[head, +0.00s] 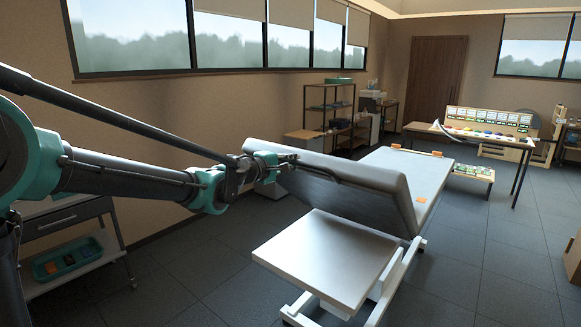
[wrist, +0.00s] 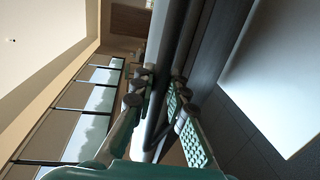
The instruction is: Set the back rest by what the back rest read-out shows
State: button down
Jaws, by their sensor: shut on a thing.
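The back rest (head: 365,188) is a grey padded panel in the middle of the head view, tilted up from the couch (head: 415,170). A dark bar (head: 322,170) runs along its raised edge. My gripper (head: 288,158) is at the left end of this edge, shut on the bar. In the wrist view the fingers of my gripper (wrist: 158,92) lie on either side of the dark bar (wrist: 152,130), with the back rest close beyond. I cannot pick out or read a back rest read-out.
A flat pale seat section (head: 325,258) on a white frame is in front of the back rest. A table with a board of several small panels (head: 490,120) stands at the back right. A trolley with a green tray (head: 68,260) is at left.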

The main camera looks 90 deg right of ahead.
jog(key=d+r, duration=0.1)
jog(key=s+d+r, duration=0.1)
jog(key=s+r, duration=0.1)
jog(key=r, duration=0.1)
jog(key=shift+d, duration=0.4)
jog(key=c, duration=1.5)
grip_release()
jog(key=shift+a, duration=0.1)
jog(key=v, duration=1.2)
jog(key=shift+w, duration=0.1)
